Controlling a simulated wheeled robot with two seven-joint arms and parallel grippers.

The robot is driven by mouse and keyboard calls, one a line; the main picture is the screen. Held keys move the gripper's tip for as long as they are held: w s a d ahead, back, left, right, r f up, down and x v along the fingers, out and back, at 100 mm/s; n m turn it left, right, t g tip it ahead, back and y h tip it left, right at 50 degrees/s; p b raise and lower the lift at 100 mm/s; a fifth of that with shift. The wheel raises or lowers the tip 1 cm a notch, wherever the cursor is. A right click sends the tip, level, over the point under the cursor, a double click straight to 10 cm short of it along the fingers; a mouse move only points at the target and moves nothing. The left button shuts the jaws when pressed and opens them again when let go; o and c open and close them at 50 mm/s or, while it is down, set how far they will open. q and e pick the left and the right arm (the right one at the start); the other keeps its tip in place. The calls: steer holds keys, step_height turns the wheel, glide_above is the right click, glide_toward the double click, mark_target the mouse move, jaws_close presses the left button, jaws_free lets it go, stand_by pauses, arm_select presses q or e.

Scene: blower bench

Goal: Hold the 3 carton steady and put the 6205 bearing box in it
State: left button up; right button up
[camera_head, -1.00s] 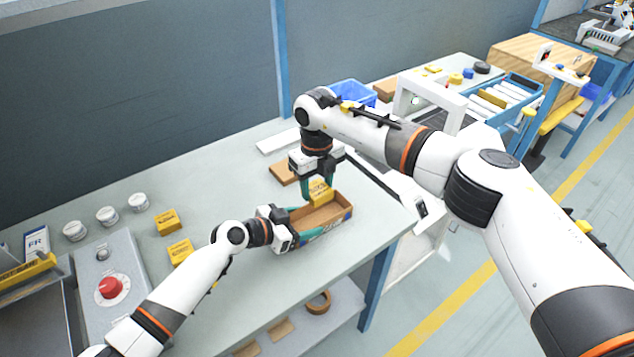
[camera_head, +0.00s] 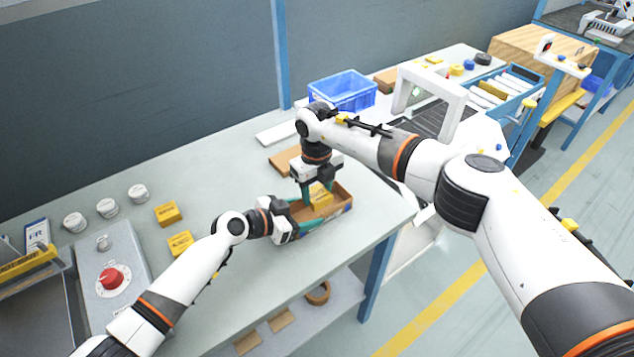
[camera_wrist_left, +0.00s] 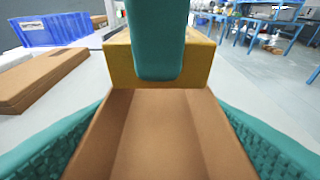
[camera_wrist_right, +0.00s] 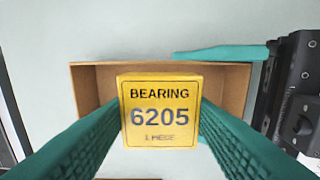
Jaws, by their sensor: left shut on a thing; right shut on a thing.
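The 6205 bearing box (camera_wrist_right: 160,112) is yellow, with "BEARING 6205" on its upper face. My right gripper (camera_head: 315,192) is shut on it and points down over the open carton (camera_head: 343,205). The box also shows in the head view (camera_head: 321,195) and, behind a teal finger, in the left wrist view (camera_wrist_left: 119,66). In the right wrist view the brown carton (camera_wrist_right: 238,88) lies below and around the box; whether the box touches its floor is unclear. My left gripper (camera_head: 296,226) is shut on the carton's near left end, with the carton between its fingers in the left wrist view.
Two yellow boxes (camera_head: 168,213) and several white tubs (camera_head: 107,208) stand at the left of the bench, near a control box with a red button (camera_head: 112,278). A flat brown cardboard piece (camera_head: 284,160) and a blue crate (camera_head: 343,91) lie behind the carton.

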steer(key=shift+f, duration=2.3)
steer(key=o, duration=1.1)
steer(key=shift+o, duration=0.2)
steer(key=shift+r, duration=0.1)
step_height(320, 180, up, 12)
steer(key=shift+f, duration=0.1)
